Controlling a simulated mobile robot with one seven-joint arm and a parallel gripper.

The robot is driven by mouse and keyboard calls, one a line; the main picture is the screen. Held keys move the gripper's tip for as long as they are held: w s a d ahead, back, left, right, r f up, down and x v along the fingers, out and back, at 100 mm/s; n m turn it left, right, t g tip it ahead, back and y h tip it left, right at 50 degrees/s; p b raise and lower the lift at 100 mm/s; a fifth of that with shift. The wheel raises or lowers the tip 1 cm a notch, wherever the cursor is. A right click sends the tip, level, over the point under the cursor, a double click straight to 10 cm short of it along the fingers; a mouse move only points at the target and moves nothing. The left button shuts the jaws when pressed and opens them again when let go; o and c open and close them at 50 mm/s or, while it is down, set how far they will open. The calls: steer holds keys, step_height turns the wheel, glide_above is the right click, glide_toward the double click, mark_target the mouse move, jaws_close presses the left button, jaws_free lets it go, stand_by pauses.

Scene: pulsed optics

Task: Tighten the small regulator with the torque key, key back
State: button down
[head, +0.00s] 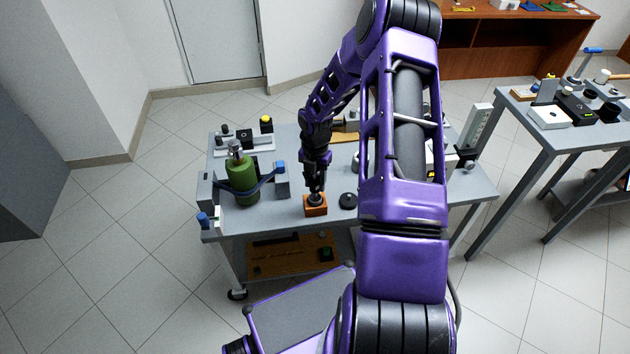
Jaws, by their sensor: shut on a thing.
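My gripper (316,186) points down over the front middle of the grey cart. It is shut on a dark, slim piece, which looks like the torque key; the fingers hide most of it. Directly under the fingers is a small orange block (316,209) with a dark round top. I cannot tell whether the held piece sits in the block or just above it. A green bottle (242,183) stands upright at the cart's left, with a grey metal fitting (235,150) on top that looks like the small regulator.
Small fittings stand on a rail (246,144) behind. My arm hides the cart's right middle. Another table (521,106) stands at right.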

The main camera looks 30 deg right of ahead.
steer(key=shift+f+b, duration=0.45)
steer(key=shift+f, duration=0.3)
steer(key=shift+c, duration=1.8)
jaws_free()
steer(key=shift+r, duration=0.1)
step_height(320, 180, up, 17)
steer(key=p, duration=0.3)
steer(key=shift+r, duration=0.2)
steer(key=shift+r+p, duration=1.5)
steer(key=shift+r, duration=0.5)
steer(key=shift+w, duration=0.1)
